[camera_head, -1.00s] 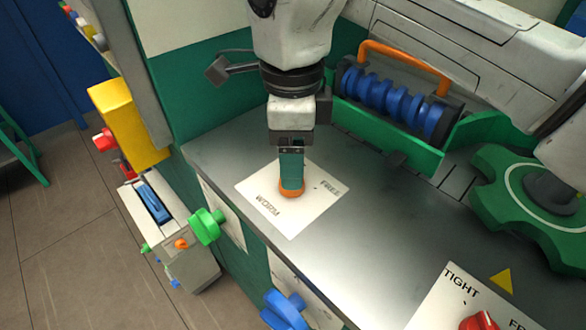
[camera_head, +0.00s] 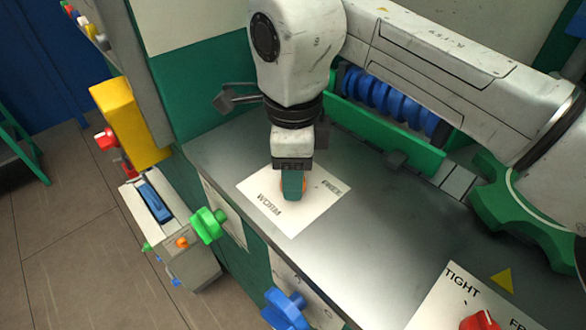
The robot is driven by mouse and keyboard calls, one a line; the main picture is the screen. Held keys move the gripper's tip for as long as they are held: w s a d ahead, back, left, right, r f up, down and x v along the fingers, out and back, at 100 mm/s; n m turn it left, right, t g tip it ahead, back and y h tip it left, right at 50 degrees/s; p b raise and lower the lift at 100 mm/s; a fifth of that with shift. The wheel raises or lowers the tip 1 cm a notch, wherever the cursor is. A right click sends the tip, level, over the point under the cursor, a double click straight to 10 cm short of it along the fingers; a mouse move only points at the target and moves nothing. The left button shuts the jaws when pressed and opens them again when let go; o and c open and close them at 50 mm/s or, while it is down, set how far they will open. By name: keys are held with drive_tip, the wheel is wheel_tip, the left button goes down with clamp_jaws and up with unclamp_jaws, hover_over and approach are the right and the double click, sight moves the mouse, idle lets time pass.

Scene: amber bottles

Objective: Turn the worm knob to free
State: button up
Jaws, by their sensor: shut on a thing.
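The orange worm knob (camera_head: 304,184) sits on a white plate (camera_head: 291,219) marked WORM and FREE, on the grey metal top. My gripper (camera_head: 293,193) points down over the plate and is shut on the knob. Its teal fingers hide most of the knob, so only slivers of orange show beside them. I cannot read which way the knob points.
A blue ribbed roller (camera_head: 385,90) in a green tray stands behind, partly covered by my arm. A large green handwheel (camera_head: 500,207) is at the right. A red knob (camera_head: 479,321) marked TIGHT is at the front. Green (camera_head: 208,225) and blue (camera_head: 285,309) knobs stick out of the front face.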

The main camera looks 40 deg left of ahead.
drive_tip(key=c, duration=0.4)
drive_tip(key=shift+m, duration=0.3)
drive_tip(key=m+p, duration=0.1)
drive_tip(key=m, duration=0.1)
drive_tip(key=shift+r+m, duration=0.15)
drive_tip(key=shift+m, duration=0.15)
drive_tip(key=m+p, duration=0.1)
drive_tip(key=m, duration=0.3)
drive_tip(key=shift+m, duration=0.3)
drive_tip(key=shift+c, duration=0.2)
drive_tip(key=m+p, duration=0.1)
drive_tip(key=m, duration=0.4)
drive_tip(key=shift+m, duration=2.5)
